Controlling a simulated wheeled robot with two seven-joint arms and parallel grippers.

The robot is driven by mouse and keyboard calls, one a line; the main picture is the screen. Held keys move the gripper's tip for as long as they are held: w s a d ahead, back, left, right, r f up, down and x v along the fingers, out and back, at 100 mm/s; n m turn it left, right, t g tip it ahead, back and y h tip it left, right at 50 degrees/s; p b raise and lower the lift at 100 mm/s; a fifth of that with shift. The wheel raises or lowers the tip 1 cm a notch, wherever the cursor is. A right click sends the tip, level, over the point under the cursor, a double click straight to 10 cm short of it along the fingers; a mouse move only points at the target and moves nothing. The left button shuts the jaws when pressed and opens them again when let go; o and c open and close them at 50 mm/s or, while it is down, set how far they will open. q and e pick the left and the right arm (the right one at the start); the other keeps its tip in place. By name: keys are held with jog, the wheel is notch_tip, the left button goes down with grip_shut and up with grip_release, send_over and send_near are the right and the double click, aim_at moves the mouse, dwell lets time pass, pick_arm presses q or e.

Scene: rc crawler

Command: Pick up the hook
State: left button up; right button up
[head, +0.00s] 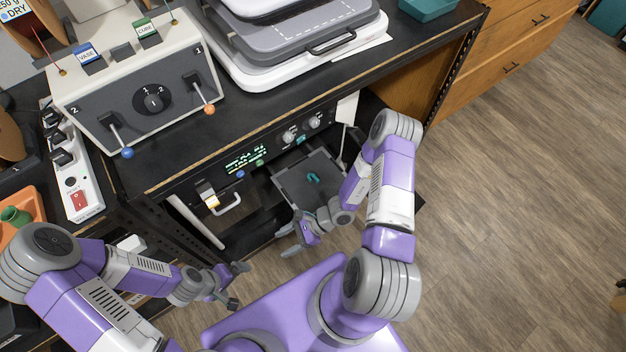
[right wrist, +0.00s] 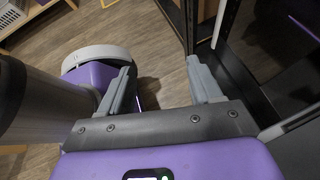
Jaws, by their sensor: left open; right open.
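The hook is a small teal curved piece (head: 313,178) lying on a dark grey plate (head: 295,187) in the open front of the machine under the bench. My right gripper (head: 297,238) is open and empty, in front of and below the plate, apart from the hook. Its two spread fingers (right wrist: 160,72) show in the right wrist view with floor between them. My left gripper (head: 238,285) is open and empty, lower left of the machine, far from the hook.
The black bench top (head: 240,115) overhangs the machine. A control box (head: 140,85) with levers and a dial stands on it, beside grey stacked trays (head: 300,45). A white handle (head: 226,205) sticks out left of the plate. Wooden floor (head: 510,190) is clear to the right.

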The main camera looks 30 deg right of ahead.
aim_at(310, 176)
jog(key=w+d+f+m+t+h, duration=0.1)
jog(key=w+d+m+t, duration=0.2)
jog(key=w+d+f+m+t+h+b, duration=0.1)
jog(key=w+d+f+m+t+h, duration=0.1)
jog(key=w+d+m+t, duration=0.1)
jog(key=w+d+f+m+t+h, duration=0.1)
jog(key=w+d+m+t, duration=0.2)
jog(key=w+d, duration=0.1)
jog(key=shift+d+f, duration=0.4)
jog(key=shift+d, duration=0.3)
jog(key=d+f+m+t+h, duration=0.1)
jog(key=d+h, duration=0.1)
jog(key=d, duration=0.1)
jog(key=w+d+m+h, duration=0.1)
jog(key=d+m+h, duration=0.1)
jog(key=d, duration=0.2)
jog(key=d+f+m+t+h+b, duration=0.1)
jog(key=d+m+h, duration=0.1)
jog(key=d, duration=0.1)
jog(key=shift+w+d+f+t, duration=0.2)
jog(key=shift+d+f+t, duration=0.1)
jog(key=shift+f, duration=0.05)
jog(key=shift+w+d+f+h+b, duration=0.15)
jog(key=shift+w+h+b, duration=0.15)
jog(key=b+x, duration=0.2)
jog(key=x, duration=0.4)
jog(key=shift+w+f+b, duration=0.2)
jog(key=shift+w+b, duration=0.05)
jog(key=shift+b, duration=0.15)
jog(key=c, duration=1.1)
